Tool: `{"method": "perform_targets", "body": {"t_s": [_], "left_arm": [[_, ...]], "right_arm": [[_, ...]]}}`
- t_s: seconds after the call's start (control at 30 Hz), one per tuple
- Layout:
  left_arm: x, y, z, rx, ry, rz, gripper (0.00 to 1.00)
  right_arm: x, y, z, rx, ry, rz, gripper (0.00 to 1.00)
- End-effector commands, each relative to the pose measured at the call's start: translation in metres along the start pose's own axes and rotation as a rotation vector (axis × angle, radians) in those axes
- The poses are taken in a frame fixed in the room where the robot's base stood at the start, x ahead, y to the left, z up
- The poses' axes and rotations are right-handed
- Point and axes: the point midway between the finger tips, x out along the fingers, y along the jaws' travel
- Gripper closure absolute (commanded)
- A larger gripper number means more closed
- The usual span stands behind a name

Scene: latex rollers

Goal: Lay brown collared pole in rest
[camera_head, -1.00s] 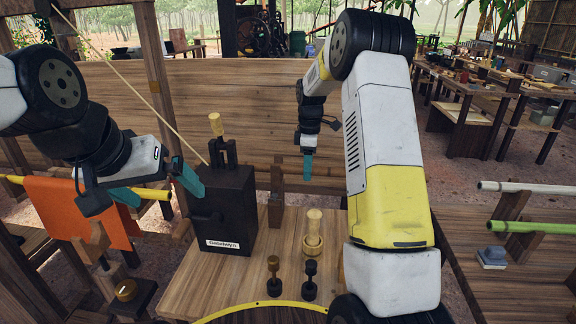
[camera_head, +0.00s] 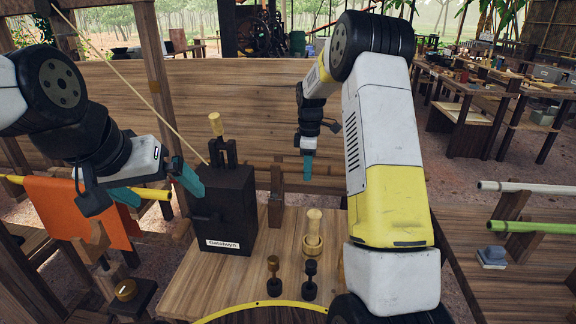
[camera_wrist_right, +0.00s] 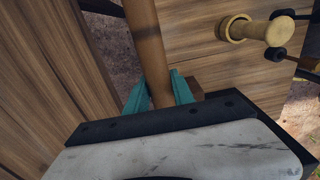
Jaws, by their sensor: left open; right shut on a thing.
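A brown pole (camera_wrist_right: 148,45) shows in the right wrist view, running away from between the teal fingers of my right gripper (camera_wrist_right: 160,92). My right gripper (camera_head: 307,170) is shut on it, pointing down beside an upright wooden post (camera_head: 276,200) of a rest behind the bench. In the head view the pole lies roughly level near the post's top; whether it touches the post I cannot tell. Its collar is not clear to me. My left gripper (camera_head: 157,188) is open, left of the black box, with a yellow pole (camera_head: 152,194) showing behind its fingers.
A black box (camera_head: 222,210) labelled "Gatelwyn" stands on the wooden bench (camera_head: 210,280). A wooden mortar and pestle (camera_head: 313,243) and two dark-handled tools (camera_head: 273,275) stand to its right. An orange cloth (camera_head: 80,210) hangs left. White (camera_head: 525,187) and green (camera_head: 530,227) poles lie right.

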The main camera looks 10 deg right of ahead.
Motion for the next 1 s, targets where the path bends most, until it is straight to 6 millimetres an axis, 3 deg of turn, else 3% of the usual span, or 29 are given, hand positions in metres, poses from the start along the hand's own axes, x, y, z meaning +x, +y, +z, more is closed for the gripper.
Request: {"method": "perform_targets", "body": {"t_s": [1.0], "left_arm": [[0.000,0.000,0.000,0.000,0.000,0.000,0.00]], "right_arm": [[-0.057,0.000,0.000,0.000,0.001,0.002,1.00]]}}
